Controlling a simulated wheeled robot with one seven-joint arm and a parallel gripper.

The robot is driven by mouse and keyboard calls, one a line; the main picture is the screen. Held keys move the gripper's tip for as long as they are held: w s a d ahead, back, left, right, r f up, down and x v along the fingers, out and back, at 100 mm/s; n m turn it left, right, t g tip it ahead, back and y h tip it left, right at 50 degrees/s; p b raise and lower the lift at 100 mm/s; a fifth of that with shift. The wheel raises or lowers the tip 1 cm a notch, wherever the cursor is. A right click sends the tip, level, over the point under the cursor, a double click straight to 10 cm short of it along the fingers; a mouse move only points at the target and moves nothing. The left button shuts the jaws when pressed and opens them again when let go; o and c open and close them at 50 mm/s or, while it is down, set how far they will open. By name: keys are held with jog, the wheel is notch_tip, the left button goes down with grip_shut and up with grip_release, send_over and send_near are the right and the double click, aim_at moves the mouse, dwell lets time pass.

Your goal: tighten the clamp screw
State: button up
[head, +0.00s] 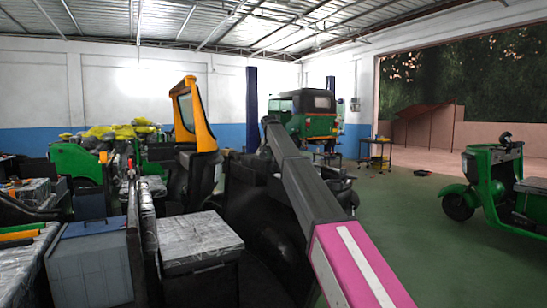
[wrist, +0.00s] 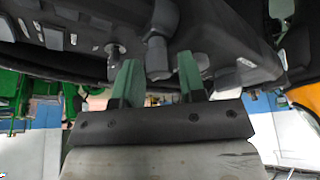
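My gripper (wrist: 157,75) shows in the wrist view with its two green fingers apart and nothing held between the tips. A dark grey cylindrical fitting (wrist: 157,55) on a dark body (wrist: 225,30) lies in line with the gap between the fingers, just past the tips; I cannot tell if they touch. A smaller round metal knob (wrist: 114,50) is just left of it. I cannot tell which of these is the clamp screw. In the head view the gripper and the screw are not distinguishable.
In the head view, a black and yellow vehicle front (head: 195,130) and a silver-topped box (head: 198,238) crowd the left and centre. A green rickshaw (head: 310,118) stands behind. A green scooter (head: 490,180) stands at right. Green floor (head: 415,225) is clear before it.

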jog(key=d+v, duration=0.1)
jog(key=v, duration=0.9)
jog(key=shift+a+r, duration=0.2)
jog(key=shift+a, duration=0.25)
jog(key=shift+s, duration=0.15)
